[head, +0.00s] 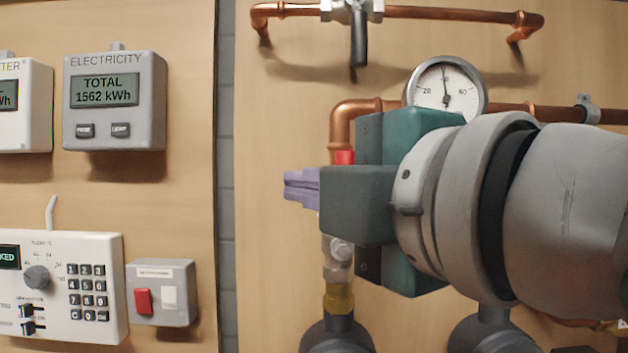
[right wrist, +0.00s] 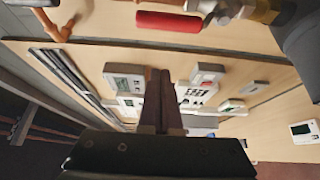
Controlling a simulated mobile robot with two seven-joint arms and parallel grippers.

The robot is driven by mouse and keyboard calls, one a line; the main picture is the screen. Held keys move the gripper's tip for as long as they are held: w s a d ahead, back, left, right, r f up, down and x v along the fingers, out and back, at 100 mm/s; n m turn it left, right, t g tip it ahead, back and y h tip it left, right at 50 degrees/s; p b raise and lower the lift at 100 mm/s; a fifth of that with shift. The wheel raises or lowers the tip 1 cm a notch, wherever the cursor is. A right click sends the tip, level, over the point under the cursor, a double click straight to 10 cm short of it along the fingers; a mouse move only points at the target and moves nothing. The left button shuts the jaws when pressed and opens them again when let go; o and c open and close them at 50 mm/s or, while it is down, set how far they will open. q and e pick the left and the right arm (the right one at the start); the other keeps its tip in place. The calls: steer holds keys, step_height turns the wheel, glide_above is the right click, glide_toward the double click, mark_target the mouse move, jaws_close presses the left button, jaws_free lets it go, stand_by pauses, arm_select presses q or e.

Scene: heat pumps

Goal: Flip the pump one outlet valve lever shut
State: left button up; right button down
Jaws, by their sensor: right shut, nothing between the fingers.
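The red valve lever (head: 345,157) shows only in part in the head view, just below a copper elbow and behind my right gripper. In the right wrist view, the red lever (right wrist: 170,21) lies across the top of the picture beside a metal and brass valve body (right wrist: 245,10). The valve's lower brass fitting (head: 339,298) stands above a dark pump (head: 337,335); no label shows which pump it is. My right gripper (head: 300,190) is shut and empty, with purple fingers pointing left. Its fingers (right wrist: 158,78) appear apart from the lever in the right wrist view. My left gripper is not in view.
A pressure gauge (head: 445,90) sits behind my right arm. A copper pipe (head: 450,14) with a dark-handled valve (head: 359,35) runs above. A second pump (head: 490,332) is at lower right. Meters (head: 115,100) and a control panel (head: 60,290) are on the left board.

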steer(key=w+d+p, duration=0.2)
steer(key=w, duration=0.1)
steer(key=shift+w+d+p, duration=0.1)
steer(key=shift+d+p, duration=0.15)
steer(key=shift+p, duration=0.15)
steer(key=shift+d+m+b, duration=0.2)
steer(key=shift+m+b, duration=0.1)
steer(key=shift+b, duration=0.15)
steer(key=shift+d+m+t+b, duration=0.25)
steer(key=shift+m+t+b, duration=0.15)
steer(key=shift+b, duration=0.05)
